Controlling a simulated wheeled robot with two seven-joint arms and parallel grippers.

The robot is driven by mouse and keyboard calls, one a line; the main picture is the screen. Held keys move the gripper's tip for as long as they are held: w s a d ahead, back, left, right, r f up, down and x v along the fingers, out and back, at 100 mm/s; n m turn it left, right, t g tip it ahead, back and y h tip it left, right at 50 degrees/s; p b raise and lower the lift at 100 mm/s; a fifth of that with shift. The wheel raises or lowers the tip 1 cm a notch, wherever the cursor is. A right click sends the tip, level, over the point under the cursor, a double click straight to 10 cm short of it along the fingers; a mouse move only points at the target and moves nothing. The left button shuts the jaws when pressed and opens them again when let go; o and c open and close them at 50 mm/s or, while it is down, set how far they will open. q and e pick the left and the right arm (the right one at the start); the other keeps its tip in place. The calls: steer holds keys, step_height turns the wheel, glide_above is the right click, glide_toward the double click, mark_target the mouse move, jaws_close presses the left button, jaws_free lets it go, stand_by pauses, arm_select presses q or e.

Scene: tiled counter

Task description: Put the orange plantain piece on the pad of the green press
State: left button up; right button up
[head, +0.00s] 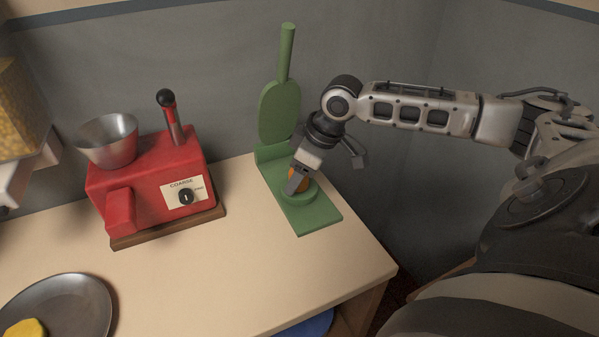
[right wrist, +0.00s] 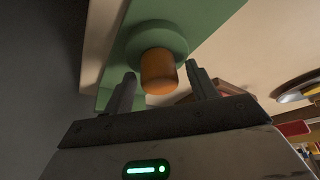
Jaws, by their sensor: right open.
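The green press (head: 315,214) stands on the counter against the back wall with its handle and upper plate raised. The orange plantain piece (head: 304,183) stands on the round pad (head: 300,195) of the press, partly hidden by my right gripper. In the right wrist view the plantain piece (right wrist: 158,72) stands on the pad (right wrist: 157,40), between and apart from the two fingers. My right gripper (right wrist: 162,88) is open around it, with a gap on each side; it also shows in the head view (head: 296,182). My left gripper is not in view.
A red grinder (head: 150,185) with a metal funnel (head: 108,140) stands left of the press. A dark plate (head: 85,300) with a yellow piece (head: 25,329) lies at front left. The counter (head: 220,270) is clear in front of the grinder and ends right of the press.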

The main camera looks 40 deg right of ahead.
steer(key=p+v, duration=0.1)
steer(key=v, duration=1.1)
